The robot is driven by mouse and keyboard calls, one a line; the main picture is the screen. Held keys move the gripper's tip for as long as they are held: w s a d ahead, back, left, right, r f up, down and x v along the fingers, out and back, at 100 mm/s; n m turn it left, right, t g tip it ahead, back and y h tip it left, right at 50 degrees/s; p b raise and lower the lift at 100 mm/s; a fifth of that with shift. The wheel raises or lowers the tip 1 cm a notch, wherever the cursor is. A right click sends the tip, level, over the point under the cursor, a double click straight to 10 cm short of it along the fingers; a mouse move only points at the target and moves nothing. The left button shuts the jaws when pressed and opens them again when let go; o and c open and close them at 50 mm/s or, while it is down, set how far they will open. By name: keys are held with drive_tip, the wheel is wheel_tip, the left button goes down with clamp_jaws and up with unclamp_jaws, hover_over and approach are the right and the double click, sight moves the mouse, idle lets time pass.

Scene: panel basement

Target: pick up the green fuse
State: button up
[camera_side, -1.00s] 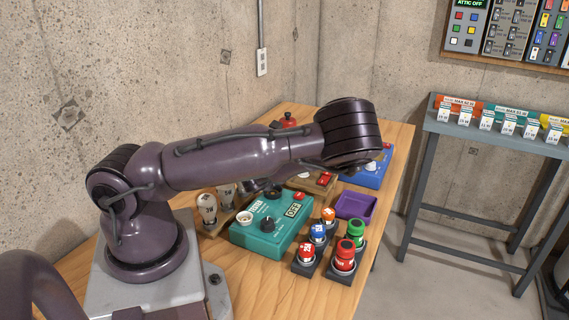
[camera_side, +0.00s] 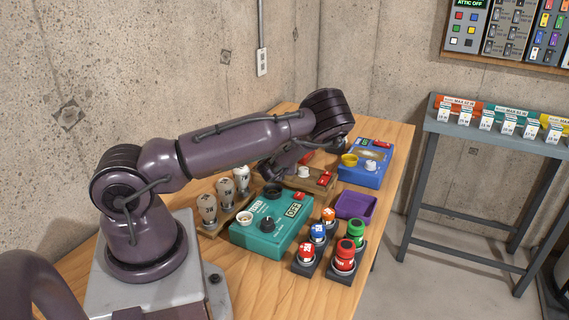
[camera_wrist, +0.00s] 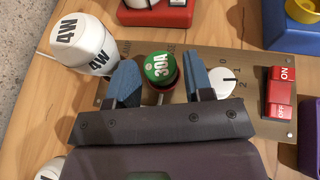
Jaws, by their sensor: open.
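In the wrist view, a round green fuse (camera_wrist: 159,68) marked 30A, with a dark red part below its top, stands on a tan panel (camera_wrist: 233,57). My gripper (camera_wrist: 161,80) is open, with its two blue fingertips on either side of this fuse. I cannot tell whether either finger touches it. In the side view my gripper (camera_side: 274,172) hangs over the back of the bench, by the wooden-sided panel (camera_side: 318,186); its fingertips and that fuse are hidden there. Another green-topped piece (camera_side: 356,228) stands in a dark holder at the front right.
A white knob (camera_wrist: 222,82) and a red ON/OFF switch (camera_wrist: 279,92) are right of the fuse. A teal box (camera_side: 270,236), purple tray (camera_side: 356,205) and blue box (camera_side: 366,163) stand around; red fuses (camera_side: 306,254) are in front.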

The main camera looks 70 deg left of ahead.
drive_tip(key=c, duration=0.7)
wheel_tip(320, 180, up, 10)
idle(0.4)
drive_tip(key=shift+s, duration=0.1)
